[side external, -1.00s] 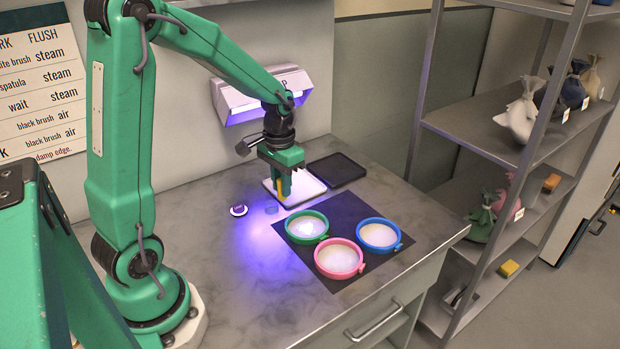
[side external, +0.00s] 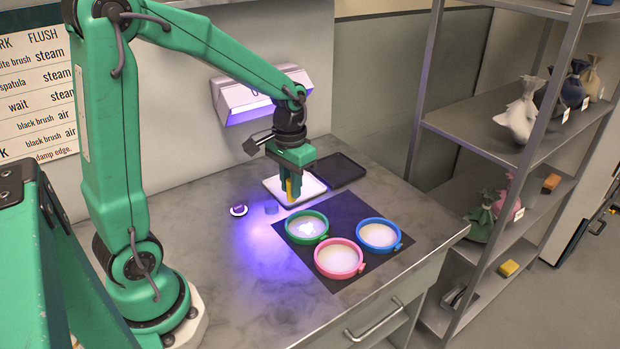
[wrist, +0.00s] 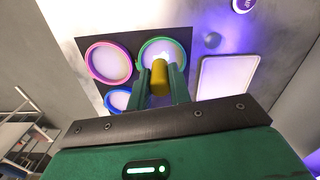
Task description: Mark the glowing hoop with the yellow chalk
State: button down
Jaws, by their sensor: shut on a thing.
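My gripper (side external: 291,191) is shut on the yellow chalk (side external: 293,187), which points down between the fingers. In the wrist view the chalk (wrist: 160,76) shows end-on between the green fingers. Three hoops lie on a dark mat: green (side external: 307,228), pink (side external: 340,259) and blue (side external: 378,235). A bright glowing patch (side external: 306,226) shows inside the green hoop; the pink and blue ones look plain. The chalk is above and behind the green hoop, in front of the white tray, apart from the hoop's rim. In the wrist view the green hoop (wrist: 148,45) is partly hidden by the chalk.
A white tray (side external: 274,188) and a black tray (side external: 338,171) lie at the back of the counter. A purple-lit lamp (side external: 248,112) hangs on the wall.

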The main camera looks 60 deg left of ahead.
jog(key=shift+w+f, duration=0.1)
jog(key=shift+w+a+f, duration=0.1)
jog(key=shift+w+f, duration=1.85)
jog(key=shift+w, duration=0.05)
jog(key=shift+f, duration=0.2)
jog(key=shift+f, duration=2.75)
jog(key=shift+f, duration=0.65)
jog(key=shift+r, duration=0.1)
notch_tip(320, 180, up, 7)
dwell(0.8)
dwell(0.5)
